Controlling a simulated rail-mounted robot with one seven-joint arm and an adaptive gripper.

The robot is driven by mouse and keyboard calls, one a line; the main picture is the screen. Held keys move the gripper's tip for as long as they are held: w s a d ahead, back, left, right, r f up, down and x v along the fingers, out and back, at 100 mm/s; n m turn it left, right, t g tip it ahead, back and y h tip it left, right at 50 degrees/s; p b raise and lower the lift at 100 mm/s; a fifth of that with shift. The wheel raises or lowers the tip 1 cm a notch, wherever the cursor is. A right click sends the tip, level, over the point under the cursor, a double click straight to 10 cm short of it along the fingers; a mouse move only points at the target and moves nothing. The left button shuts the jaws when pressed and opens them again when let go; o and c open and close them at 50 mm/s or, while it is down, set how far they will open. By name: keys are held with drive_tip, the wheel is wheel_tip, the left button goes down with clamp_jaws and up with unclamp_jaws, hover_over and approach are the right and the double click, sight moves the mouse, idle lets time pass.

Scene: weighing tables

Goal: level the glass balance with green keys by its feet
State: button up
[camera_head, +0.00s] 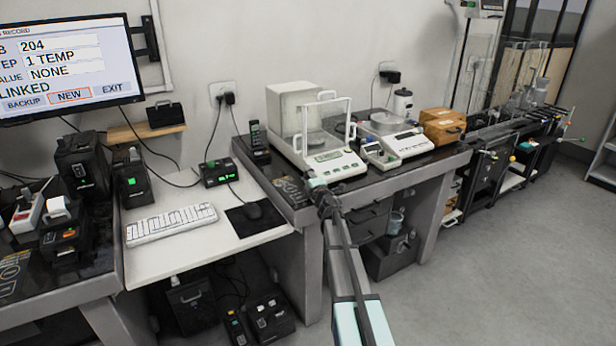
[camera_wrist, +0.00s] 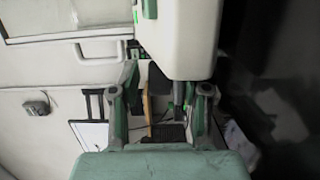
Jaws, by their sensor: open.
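The glass balance with green keys (camera_head: 334,163) stands on the dark weighing table, with its glass shield behind a white front housing. In the wrist view its white housing (camera_wrist: 182,38) fills the upper middle, turned sideways, with green marks at its left edge. My gripper (camera_head: 322,193) is low at the balance's front corner, by the table's front edge. In the wrist view my gripper (camera_wrist: 160,88) is open, its fingers apart just below the housing. A short grey post, perhaps a foot, shows by the right finger; I cannot tell whether they touch. The level bubble cannot be made out.
A second balance (camera_head: 396,136) with a round pan stands to the right, beside a wooden box (camera_head: 441,126). A black handset (camera_head: 257,142) is left of the glass balance. A keyboard (camera_head: 171,224) and mouse lie on the lower white desk at left. The floor at right is clear.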

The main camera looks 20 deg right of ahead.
drive_tip(key=shift+w, duration=0.35)
clamp_jaws()
drive_tip(key=shift+r, duration=0.1)
